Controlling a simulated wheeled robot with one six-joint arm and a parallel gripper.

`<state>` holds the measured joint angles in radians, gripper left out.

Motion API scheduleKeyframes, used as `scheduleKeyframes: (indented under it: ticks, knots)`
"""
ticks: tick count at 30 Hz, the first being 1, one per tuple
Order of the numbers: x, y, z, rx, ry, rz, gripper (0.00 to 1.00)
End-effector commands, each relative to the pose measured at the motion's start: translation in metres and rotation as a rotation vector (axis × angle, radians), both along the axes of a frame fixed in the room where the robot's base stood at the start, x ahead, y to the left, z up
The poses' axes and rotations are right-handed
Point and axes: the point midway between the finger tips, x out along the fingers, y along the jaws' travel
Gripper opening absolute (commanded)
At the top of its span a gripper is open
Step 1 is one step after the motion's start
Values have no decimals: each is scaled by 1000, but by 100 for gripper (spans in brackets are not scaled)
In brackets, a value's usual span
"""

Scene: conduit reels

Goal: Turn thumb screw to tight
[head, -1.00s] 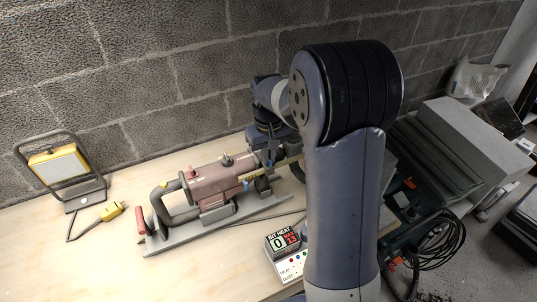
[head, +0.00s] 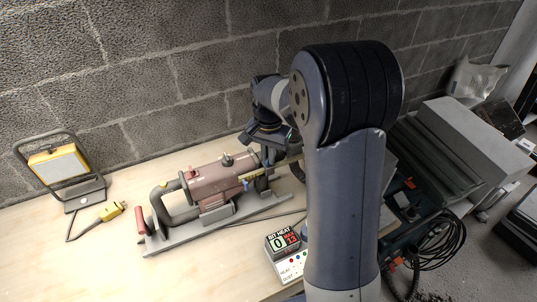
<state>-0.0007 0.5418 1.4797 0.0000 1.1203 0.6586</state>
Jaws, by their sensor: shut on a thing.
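A dusty-pink drill (head: 212,182) lies in a grey cradle on the bench, its black handle to the left. My gripper (head: 268,160) reaches down from the dark wrist over the drill's front right end. Its jaws are shut at the collar there, on what seems to be the thumb screw, which the jaws and wrist hide. A yellow strip (head: 254,177) and a small blue part (head: 246,186) show just left of and below the jaws. How tight the screw is cannot be seen.
A display box (head: 284,242) reading "BIT HEAT 0" stands at the bench's front edge. A yellow work lamp (head: 60,165) and yellow plug (head: 111,211) are at left. A block wall stands close behind. The bench's left front is clear.

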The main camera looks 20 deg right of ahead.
Motion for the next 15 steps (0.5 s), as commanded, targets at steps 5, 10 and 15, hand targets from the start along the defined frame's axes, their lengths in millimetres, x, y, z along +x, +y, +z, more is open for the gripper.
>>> scheduleKeyframes:
  ticks: [5, 10, 15]
  knots:
    - [0, 0, 0, 0, -1, -166, 0]
    - [0, 0, 1, 0, -1, -324, 0]
    - [1, 0, 1, 1, -2, -468, 0]
